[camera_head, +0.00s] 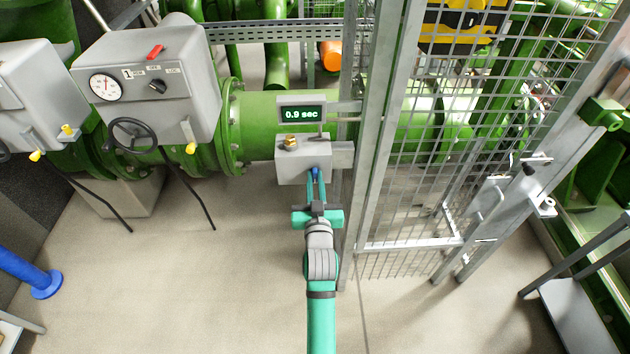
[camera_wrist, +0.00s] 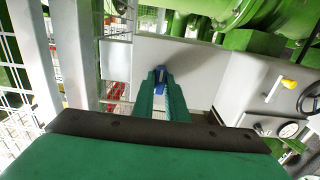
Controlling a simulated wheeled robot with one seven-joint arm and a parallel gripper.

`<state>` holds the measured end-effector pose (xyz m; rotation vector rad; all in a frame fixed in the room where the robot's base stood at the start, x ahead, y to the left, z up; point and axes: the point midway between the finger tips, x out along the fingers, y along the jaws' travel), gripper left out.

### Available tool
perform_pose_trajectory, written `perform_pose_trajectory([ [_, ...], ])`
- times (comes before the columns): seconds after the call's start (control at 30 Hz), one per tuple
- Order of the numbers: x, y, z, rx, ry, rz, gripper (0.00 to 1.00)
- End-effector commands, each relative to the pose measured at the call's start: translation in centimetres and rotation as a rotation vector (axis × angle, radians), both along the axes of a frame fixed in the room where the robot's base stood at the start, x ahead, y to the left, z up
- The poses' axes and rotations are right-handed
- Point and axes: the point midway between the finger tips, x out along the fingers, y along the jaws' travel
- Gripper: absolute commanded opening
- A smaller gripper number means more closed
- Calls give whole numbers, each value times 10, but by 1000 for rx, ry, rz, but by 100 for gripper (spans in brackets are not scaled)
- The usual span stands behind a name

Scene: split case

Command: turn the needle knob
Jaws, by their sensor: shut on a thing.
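The small blue needle knob (camera_head: 315,170) is on the front of a grey box (camera_head: 289,165) mounted by the fence post. My gripper (camera_head: 316,182) reaches up to it from below, with its teal fingers shut on the knob. In the wrist view, the fingers (camera_wrist: 160,84) close around the blue knob (camera_wrist: 160,72), which is mostly hidden between them. A brass fitting (camera_head: 289,141) sits on top of the box.
A wire-mesh fence (camera_head: 425,150) stands just right of the box. A large green pipe (camera_head: 262,118) runs behind it. A grey actuator housing (camera_head: 155,85) with a gauge and handwheel (camera_head: 132,135) is at left. The floor in front is clear.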

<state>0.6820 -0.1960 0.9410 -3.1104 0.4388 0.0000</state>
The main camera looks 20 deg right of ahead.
Motion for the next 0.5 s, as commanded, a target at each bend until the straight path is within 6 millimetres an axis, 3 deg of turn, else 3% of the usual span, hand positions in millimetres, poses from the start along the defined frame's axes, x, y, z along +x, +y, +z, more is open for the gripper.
perform_pose_trajectory([
  [0.33, 0, 1, 0, -1, 1, 2, 0],
  [0.37, 0, 1, 0, -1, 1, 2, 20],
  [0.4, 0, 1, 0, 0, 1, 2, 29],
  [0.5, 0, 1, 0, 0, 0, 1, 31],
])
